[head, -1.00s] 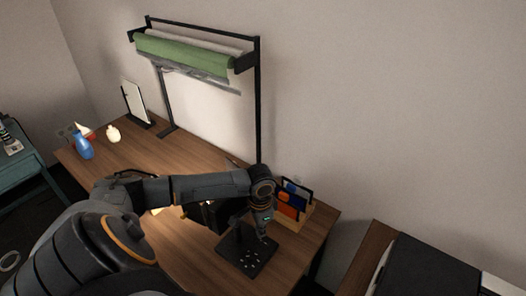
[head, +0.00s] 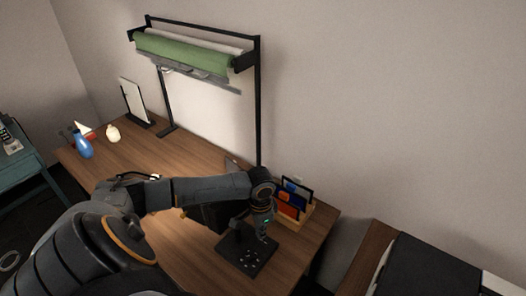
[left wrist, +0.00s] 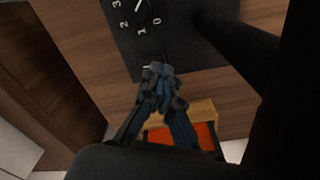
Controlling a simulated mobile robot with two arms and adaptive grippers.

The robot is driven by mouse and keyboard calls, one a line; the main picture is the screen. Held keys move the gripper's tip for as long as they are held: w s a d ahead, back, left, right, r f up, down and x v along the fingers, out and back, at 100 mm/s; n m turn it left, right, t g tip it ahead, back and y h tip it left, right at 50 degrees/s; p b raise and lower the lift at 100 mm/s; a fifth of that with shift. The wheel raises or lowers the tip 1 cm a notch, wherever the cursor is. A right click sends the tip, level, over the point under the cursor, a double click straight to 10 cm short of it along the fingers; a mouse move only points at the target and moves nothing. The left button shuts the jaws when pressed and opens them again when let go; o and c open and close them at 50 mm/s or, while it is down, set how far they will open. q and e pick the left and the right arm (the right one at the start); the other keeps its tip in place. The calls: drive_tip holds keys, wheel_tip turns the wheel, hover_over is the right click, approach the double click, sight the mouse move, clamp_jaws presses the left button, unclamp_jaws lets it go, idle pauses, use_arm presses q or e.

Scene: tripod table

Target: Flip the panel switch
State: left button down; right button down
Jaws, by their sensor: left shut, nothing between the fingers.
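A black panel (head: 238,256) with white marks lies on the wooden desk. In the left wrist view the panel (left wrist: 118,38) shows a round dial (left wrist: 142,12) with white numbers around it. A small light mark shows near the panel's edge, beside my fingertips; I cannot make out the switch clearly or which way it is set. My left gripper (head: 263,236) is over the panel's right side, pointing down. In the left wrist view my left gripper (left wrist: 157,75) is shut and empty, its tips at the panel's edge. Whether they touch is unclear. My right gripper is not in view.
A wooden holder (head: 302,220) with orange and blue items stands close behind the panel. A black rack (head: 259,110) with a green roll (head: 185,52) rises at the back.

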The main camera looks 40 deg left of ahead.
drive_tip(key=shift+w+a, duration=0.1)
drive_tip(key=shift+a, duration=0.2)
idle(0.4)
use_arm(q)
drive_tip(key=shift+f, duration=0.45)
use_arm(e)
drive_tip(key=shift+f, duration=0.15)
use_arm(q)
drive_tip(key=shift+f+b, duration=0.3)
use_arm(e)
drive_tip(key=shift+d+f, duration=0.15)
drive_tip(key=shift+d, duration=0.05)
